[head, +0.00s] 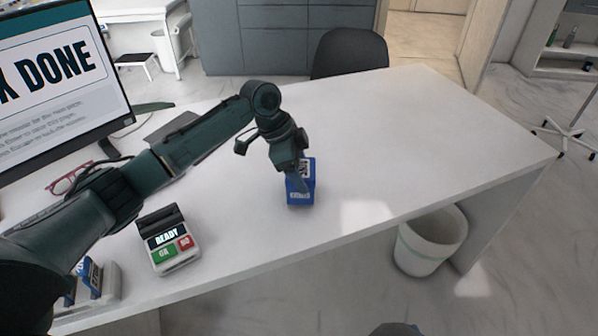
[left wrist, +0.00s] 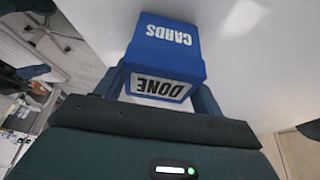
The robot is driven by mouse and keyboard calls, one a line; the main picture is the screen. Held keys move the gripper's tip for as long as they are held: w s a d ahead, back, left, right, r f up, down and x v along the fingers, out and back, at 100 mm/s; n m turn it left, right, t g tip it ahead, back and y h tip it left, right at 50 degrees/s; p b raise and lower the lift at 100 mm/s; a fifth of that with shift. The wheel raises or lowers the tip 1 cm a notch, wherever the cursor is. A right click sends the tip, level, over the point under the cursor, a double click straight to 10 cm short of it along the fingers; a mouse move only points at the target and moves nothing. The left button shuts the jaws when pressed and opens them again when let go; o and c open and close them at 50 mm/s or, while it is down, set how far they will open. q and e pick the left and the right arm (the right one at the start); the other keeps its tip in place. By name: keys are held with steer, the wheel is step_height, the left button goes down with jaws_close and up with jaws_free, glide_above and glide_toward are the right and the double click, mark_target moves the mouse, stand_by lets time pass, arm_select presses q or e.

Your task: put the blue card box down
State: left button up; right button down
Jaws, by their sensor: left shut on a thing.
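The blue card box (head: 299,193) is at the middle of the white desk (head: 400,130), near its front edge. My left gripper (head: 301,172) reaches down over it and is shut on it. In the left wrist view, the box (left wrist: 165,48) sits between the two fingers of the left gripper (left wrist: 162,80). Its faces read "CARDS" and "DONE", upside down there. The box looks upright and at or very close to the desk top; I cannot tell whether its base touches. My right gripper is not in view.
A card reader marked "READY" (head: 167,240) stands at the front left, with a small tray (head: 105,286) nearby. A monitor (head: 60,85) and red glasses (head: 68,178) are at left. The desk's right side is clear. A bin (head: 428,243) stands below the edge.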

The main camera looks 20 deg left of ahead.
arm_select(q)
steer(key=shift+f, duration=0.5)
steer(key=o, duration=1.1)
steer(key=shift+f, duration=0.1)
steer(key=v, duration=1.2)
steer(key=shift+p, duration=0.3)
